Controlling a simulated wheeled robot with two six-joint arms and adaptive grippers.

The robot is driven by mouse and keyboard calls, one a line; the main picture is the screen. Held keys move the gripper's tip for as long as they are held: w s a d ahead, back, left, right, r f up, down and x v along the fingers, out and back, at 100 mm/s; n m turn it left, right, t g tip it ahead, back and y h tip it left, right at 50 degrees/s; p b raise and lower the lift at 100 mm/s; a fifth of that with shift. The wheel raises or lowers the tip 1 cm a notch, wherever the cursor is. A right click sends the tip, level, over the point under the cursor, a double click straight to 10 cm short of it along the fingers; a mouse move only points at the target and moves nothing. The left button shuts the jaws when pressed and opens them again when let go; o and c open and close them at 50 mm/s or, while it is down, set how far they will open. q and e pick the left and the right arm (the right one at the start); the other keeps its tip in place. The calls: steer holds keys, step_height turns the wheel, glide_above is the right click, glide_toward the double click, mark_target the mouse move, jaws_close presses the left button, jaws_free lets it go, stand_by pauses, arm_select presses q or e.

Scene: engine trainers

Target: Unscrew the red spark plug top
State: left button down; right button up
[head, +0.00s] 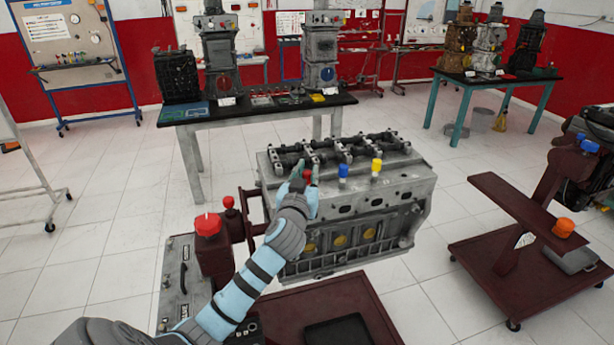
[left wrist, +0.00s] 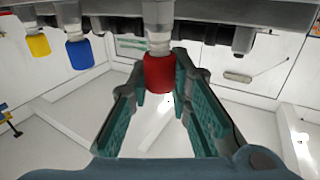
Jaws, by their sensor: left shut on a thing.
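The red spark plug top (left wrist: 159,74) is in the left wrist view, on a pale plug stem at the engine's edge. My left gripper (left wrist: 160,85) is shut on it, with one teal finger on each side. In the head view my left gripper (head: 306,175) is at the upper front edge of the grey engine block (head: 405,187), and a bit of the red top shows between the fingers. A blue top (head: 343,170) and a yellow top (head: 376,165) stand on the same edge to the right. My right gripper is not in view.
The engine sits on a dark red stand (head: 330,300). A red knob (head: 208,224) on a post is left of my forearm. A dark red trolley (head: 520,215) stands at the right. A table with engine parts (head: 260,112) is behind. The tiled floor between is clear.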

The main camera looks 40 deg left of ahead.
arm_select(q)
steer(key=n+g+y+b, duration=0.3)
steer(key=g+b, duration=0.1)
steer(key=b, duration=0.1)
steer(key=n+g+y+b, duration=0.3)
steer(key=g+b, duration=0.1)
steer(key=b, duration=0.1)
steer(key=n+g+y+b, duration=0.3)
steer(key=n+g+b, duration=0.1)
steer(key=b, duration=0.1)
steer(key=shift+d+f+b, duration=0.1)
steer(key=shift+f+b, duration=0.15)
steer(key=shift+b, duration=0.15)
steer(key=shift+r+n+g+y+b, duration=0.15)
steer(key=shift+n+g+b, duration=0.2)
steer(key=shift+n+g, duration=0.5)
steer(key=shift+r+n+g+y+b, duration=0.15)
steer(key=shift+n+g+b, duration=0.25)
steer(key=shift+g, duration=0.85)
steer(key=shift+n+g, duration=0.25)
steer(key=shift+g, duration=0.05)
steer(key=shift+f, duration=0.1)
steer(key=c, duration=1.4)
jaws_free()
steer(key=d, duration=0.7)
steer(key=shift+w+d, duration=0.15)
steer(key=shift+d, duration=0.05)
